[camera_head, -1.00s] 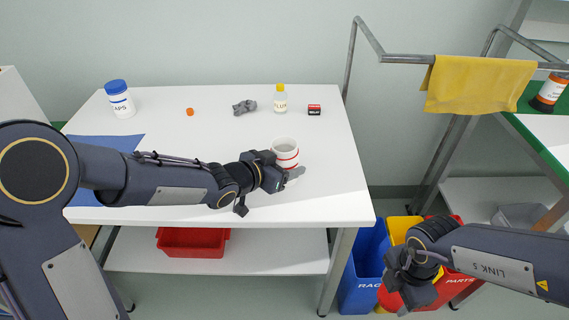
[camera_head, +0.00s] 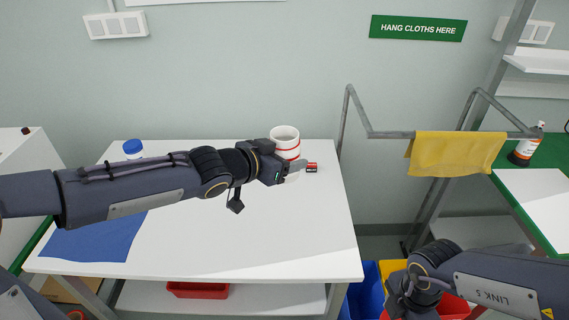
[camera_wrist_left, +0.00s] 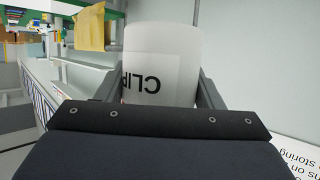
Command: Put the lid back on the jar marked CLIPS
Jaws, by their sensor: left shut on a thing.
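The jar marked CLIPS (camera_head: 285,137) is white with red bands, and its top shows open, with no lid on it. My left gripper (camera_head: 290,168) is shut on this jar and appears to hold it above the table's back part. In the left wrist view the jar (camera_wrist_left: 163,45) stands between the two fingers, with part of its lettering showing. No loose lid for it can be made out; my left arm hides much of the table. My right gripper (camera_head: 405,304) hangs low at the bottom right, and its jaws cannot be made out.
A small red and black box (camera_head: 312,168) lies by the gripper. A blue-capped jar (camera_head: 133,147) stands behind my left arm. A blue mat (camera_head: 90,238) lies at front left. The table's front right (camera_head: 270,240) is clear. A rail with a yellow cloth (camera_head: 455,153) stands right.

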